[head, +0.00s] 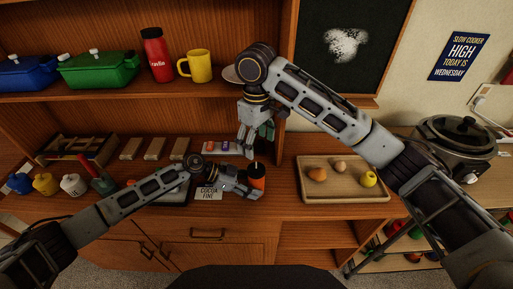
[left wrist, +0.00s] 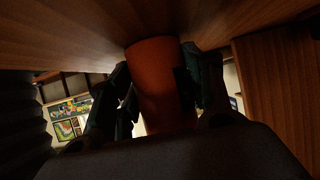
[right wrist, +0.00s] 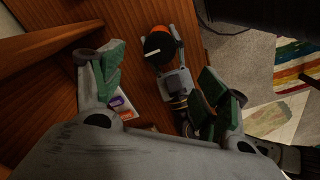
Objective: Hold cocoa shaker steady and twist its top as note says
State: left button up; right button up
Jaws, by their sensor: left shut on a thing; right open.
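The cocoa shaker (head: 258,183) is orange with a black top and stands upright near the counter's front edge. My left gripper (head: 252,185) is shut around its body from the left; the orange body (left wrist: 160,75) fills the space between its fingers in the left wrist view. My right gripper (head: 257,135) is open and empty, pointing down above and slightly left of the shaker. In the right wrist view the black top (right wrist: 157,46) carries a white line and lies beyond the open fingers. The note (head: 209,194) left of the shaker reads "COCOA FINE".
A wooden tray (head: 340,198) with fruit and an egg lies to the right, with a slow cooker (head: 455,137) beyond. Colourful packets (head: 222,148) lie behind. Jars (head: 73,185) stand at the left. The shelf (head: 110,88) above holds pots and a yellow mug (head: 199,66).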

jog(key=shift+r, duration=0.5)
pick_arm(q)
jog(key=o, duration=0.8)
jog(key=shift+o, duration=0.2)
jog(key=shift+a, duration=0.1)
jog(key=shift+v, duration=5.9)
jog(key=shift+r, duration=0.1)
notch_tip(320, 180, up, 9)
jog(key=p, duration=0.9)
pick_arm(e)
notch_tip(320, 180, up, 9)
pick_arm(q)
jog(key=shift+r+p, duration=0.45)
jog(key=shift+p, duration=0.1)
pick_arm(e)
jog(key=shift+r, duration=0.55)
